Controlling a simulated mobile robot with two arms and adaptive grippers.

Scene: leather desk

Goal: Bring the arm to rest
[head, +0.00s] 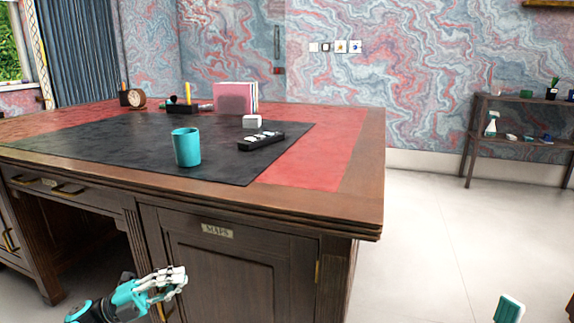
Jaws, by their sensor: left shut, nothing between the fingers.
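My left gripper (168,283) shows at the lower left in the head view, in front of the desk's cabinet door and below the level of the desk top. Its white fingers are shut with nothing between them, and its arm comes in from the bottom left. At the bottom right a small teal and white piece (509,309) shows at the picture's edge; it looks like part of my right arm. My right gripper's fingers cannot be made out.
The wooden desk (362,185) has a black mat (120,150) on its red leather top. A teal cup (186,147), a black tray (262,141), a white box (252,121) and pink books (233,98) stand there. A shelf (520,100) is at right. The floor (440,240) right of the desk is clear.

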